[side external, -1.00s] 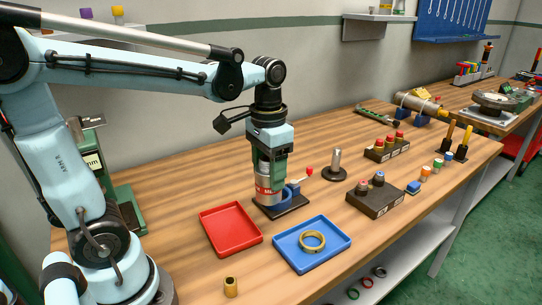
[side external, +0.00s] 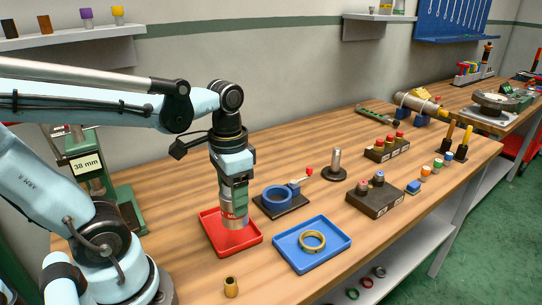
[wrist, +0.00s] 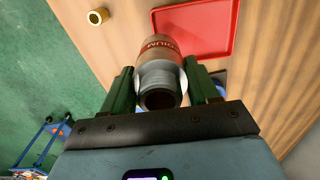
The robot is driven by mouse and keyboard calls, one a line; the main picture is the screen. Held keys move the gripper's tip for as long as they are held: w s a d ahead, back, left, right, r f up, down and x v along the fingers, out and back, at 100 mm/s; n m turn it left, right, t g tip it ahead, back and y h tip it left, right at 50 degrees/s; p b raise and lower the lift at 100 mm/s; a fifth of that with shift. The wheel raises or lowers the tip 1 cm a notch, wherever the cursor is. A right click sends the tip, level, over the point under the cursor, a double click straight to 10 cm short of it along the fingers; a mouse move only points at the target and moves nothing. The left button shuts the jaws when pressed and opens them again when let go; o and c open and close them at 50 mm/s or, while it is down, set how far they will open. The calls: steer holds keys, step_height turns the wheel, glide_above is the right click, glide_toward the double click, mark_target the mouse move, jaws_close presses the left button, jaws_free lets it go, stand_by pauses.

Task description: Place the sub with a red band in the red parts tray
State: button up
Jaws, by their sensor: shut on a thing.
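My gripper (side external: 236,200) is shut on the sub with a red band (side external: 235,222), a metal cylinder held upright. In the side view its lower end is over the red parts tray (side external: 213,214); I cannot tell whether it touches the tray floor. In the wrist view the sub (wrist: 160,62) sits between the green fingers (wrist: 160,88), with its red band and some lettering showing. The red tray (wrist: 205,28) lies beyond it there.
The blue vise (side external: 277,200) on a dark base stands empty just right of the red tray. A blue tray (side external: 289,250) holds a brass ring (side external: 312,240). A small brass fitting (side external: 231,287) stands near the front edge. A dark block (side external: 366,199) with parts stands further right.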

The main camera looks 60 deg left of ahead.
steer(key=shift+w+a+f, duration=0.2)
steer(key=shift+a+f, duration=0.85)
steer(key=shift+f, duration=0.25)
steer(key=shift+w+a+f, duration=0.2)
steer(key=shift+a+f, duration=0.9)
steer(key=shift+f, duration=0.25)
steer(key=shift+w+a+f, duration=0.2)
steer(key=shift+a+f, duration=0.85)
steer(key=shift+f, duration=0.25)
steer(key=shift+f, duration=0.1)
steer(key=o, duration=1.2)
steer(key=shift+c, duration=0.2)
step_height(320, 180, up, 12)
steer(key=w+d+f+n+t, duration=0.1)
steer(key=w+d+f+t, duration=0.1)
steer(key=w+d+t, duration=0.2)
steer(key=d+t, duration=0.3)
steer(key=d, duration=0.2)
steer(key=shift+w+d+f, duration=0.15)
steer(key=shift+d+f, duration=0.1)
steer(key=shift+f, duration=0.15)
